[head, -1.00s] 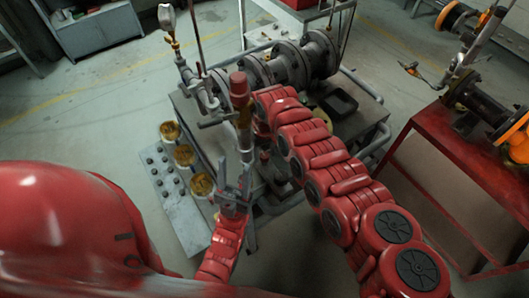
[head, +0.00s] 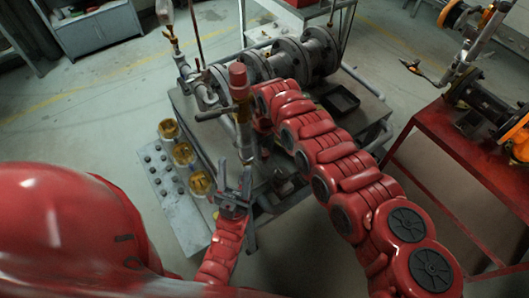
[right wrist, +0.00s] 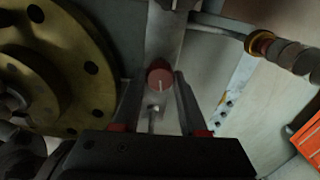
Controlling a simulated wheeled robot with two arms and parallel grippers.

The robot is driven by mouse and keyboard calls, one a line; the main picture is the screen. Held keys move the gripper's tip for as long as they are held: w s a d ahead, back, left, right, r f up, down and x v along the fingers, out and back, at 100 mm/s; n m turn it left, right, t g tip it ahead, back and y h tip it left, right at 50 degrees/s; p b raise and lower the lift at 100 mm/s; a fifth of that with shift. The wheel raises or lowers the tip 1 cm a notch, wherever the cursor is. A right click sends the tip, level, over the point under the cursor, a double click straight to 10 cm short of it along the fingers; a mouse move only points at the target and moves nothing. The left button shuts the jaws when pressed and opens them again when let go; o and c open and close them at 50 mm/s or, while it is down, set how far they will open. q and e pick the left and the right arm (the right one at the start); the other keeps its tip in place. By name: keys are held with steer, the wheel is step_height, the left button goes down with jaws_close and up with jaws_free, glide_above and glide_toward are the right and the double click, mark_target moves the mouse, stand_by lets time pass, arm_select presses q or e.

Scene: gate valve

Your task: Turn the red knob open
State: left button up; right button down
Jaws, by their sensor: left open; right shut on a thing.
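The red knob (right wrist: 160,78) shows in the right wrist view with a pale line on its face. My right gripper (right wrist: 158,86) is shut on it, one dark finger on each side. A small silver stem shows just below the knob. In the head view a red cylinder (head: 238,76) tops an upright brassy post beside the end of my right arm; I cannot tell whether it is the same knob. The right fingers are hidden there. My left gripper (head: 234,176) is open and empty, low in front of the bench, apart from the valve.
A grey bench (head: 365,118) carries the flanged pipe (head: 322,48). A brassy flange (right wrist: 65,65) is left of my right gripper. Yellowish pots (head: 183,153) stand beside a plate with knobs. A red table (head: 445,150) stands at right, with open floor between.

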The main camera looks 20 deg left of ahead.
steer(key=n+b, duration=0.9)
steer(key=shift+w+f, duration=0.1)
steer(key=shift+f, duration=0.15)
steer(key=n+b, duration=0.3)
steer(key=shift+r+n+b, duration=0.2)
steer(key=shift+n+b, duration=0.7)
steer(key=shift+n, duration=0.8)
steer(key=shift+c, duration=2.2)
jaws_free()
